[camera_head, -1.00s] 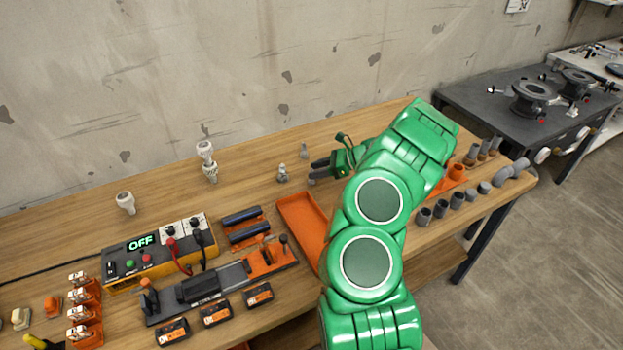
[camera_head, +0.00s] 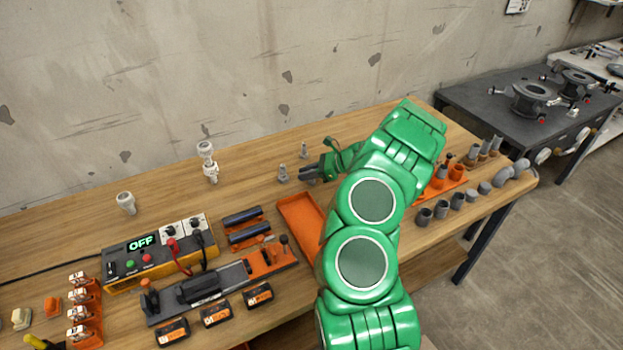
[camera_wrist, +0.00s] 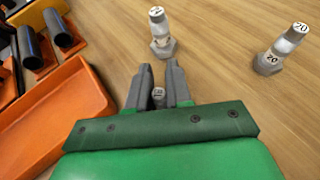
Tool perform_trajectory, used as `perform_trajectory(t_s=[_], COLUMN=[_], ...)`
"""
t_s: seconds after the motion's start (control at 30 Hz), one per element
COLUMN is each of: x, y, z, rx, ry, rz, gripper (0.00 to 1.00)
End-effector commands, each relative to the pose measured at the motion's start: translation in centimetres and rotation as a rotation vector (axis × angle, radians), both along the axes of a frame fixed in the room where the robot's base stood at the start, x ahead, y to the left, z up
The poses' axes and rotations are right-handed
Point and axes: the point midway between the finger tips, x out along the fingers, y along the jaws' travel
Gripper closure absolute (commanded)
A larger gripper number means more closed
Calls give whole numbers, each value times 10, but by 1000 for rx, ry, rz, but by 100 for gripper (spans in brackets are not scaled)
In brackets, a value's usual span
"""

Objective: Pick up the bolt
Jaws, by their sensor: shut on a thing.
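My gripper (camera_wrist: 158,88) is low over the wooden table, its two grey fingers closed around a small grey bolt. In the head view my gripper (camera_head: 308,174) is beside the standing bolts, and the held one cannot be made out. One grey bolt (camera_wrist: 161,36) stands upright just beyond the fingertips; it also shows in the head view (camera_head: 283,174). Another bolt marked 20 (camera_wrist: 282,50) stands farther right, seen in the head view (camera_head: 304,150) near the wall side.
An empty orange tray (camera_head: 300,222) lies left of my arm. Batteries, a yellow power box (camera_head: 160,255) and dark cylinders are farther left. Grey pipe pieces (camera_head: 457,201) stand at the right end. The table behind the bolts is clear.

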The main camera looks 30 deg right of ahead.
Motion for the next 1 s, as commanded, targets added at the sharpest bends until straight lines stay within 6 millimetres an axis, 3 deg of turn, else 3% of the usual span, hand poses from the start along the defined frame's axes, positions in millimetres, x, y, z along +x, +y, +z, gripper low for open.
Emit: perform_trajectory(t_s=[0.27,0.5,1.0], x=[0,0,-43], y=[0,-1,14], z=[5,31,85], rx=[-1,-1,2], ry=[-1,-2,-2], rz=[0,0,0], gripper=[100,100,100])
